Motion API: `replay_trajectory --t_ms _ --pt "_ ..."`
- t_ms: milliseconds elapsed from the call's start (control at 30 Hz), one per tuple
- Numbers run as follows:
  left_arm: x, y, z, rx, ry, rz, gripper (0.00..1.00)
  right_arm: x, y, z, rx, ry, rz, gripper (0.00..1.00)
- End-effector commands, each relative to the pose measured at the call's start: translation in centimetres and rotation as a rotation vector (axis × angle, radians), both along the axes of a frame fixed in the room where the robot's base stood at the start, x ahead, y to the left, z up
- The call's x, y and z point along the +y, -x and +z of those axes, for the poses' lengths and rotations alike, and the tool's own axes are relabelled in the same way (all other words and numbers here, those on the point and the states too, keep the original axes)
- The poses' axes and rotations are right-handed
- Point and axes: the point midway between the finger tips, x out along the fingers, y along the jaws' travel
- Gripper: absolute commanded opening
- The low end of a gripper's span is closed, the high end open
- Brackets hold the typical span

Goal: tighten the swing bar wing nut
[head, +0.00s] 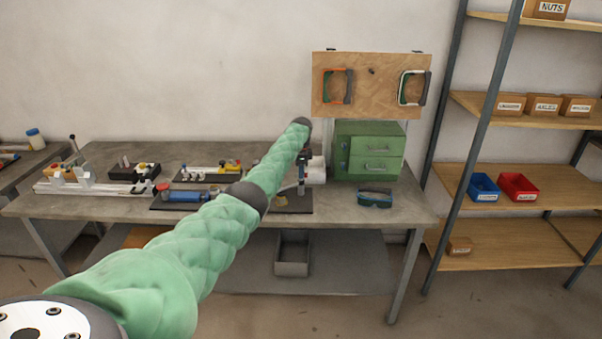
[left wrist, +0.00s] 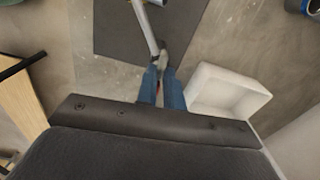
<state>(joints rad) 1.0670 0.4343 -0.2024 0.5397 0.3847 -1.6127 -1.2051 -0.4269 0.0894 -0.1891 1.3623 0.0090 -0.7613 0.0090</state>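My left gripper (head: 302,172) reaches down over a dark base plate (head: 297,206) at the right part of the bench. In the left wrist view its two blue fingers (left wrist: 161,73) are close together at the end of a grey metal bar (left wrist: 142,22), which runs over the dark plate (left wrist: 108,40). A small grey piece at the bar's end lies at the fingertips. I cannot tell whether it is gripped or whether it is the wing nut. A reddish bit shows between the fingers. My right gripper is in neither view.
A white open box (left wrist: 228,88) stands close beside the fingers. On the bench are a green drawer cabinet (head: 369,150), blue goggles (head: 375,197) and several fixtures to the left. A pegboard (head: 372,84) stands behind. Bare bench lies at the front right.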

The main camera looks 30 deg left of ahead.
Motion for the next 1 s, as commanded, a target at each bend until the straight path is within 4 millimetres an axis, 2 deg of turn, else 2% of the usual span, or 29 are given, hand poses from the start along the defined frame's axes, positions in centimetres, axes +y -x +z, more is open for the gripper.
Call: replay_trajectory --t_ms 33,100,367,500,600,800,1000 --pt "0.0 -0.2 0.4 -0.006 -0.001 0.0 0.19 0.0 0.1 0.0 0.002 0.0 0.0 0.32" --pt "0.0 -0.1 0.4 -0.004 0.0 0.0 0.29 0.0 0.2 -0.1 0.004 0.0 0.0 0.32" --pt "0.0 0.0 0.1 0.0 0.0 0.0 0.29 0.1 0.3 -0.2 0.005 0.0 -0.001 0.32" --pt "0.0 -0.1 0.8 -0.001 0.0 0.0 0.29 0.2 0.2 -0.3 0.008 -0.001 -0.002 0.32" --pt "0.1 -0.1 2.1 -0.002 0.0 0.0 0.29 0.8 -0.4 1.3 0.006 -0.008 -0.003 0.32" --pt "0.0 -0.1 5.1 -0.002 0.0 0.001 0.29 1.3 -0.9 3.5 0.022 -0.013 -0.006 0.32" --pt "0.0 -0.1 7.2 -0.001 0.0 0.0 0.29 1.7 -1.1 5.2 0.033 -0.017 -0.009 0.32"
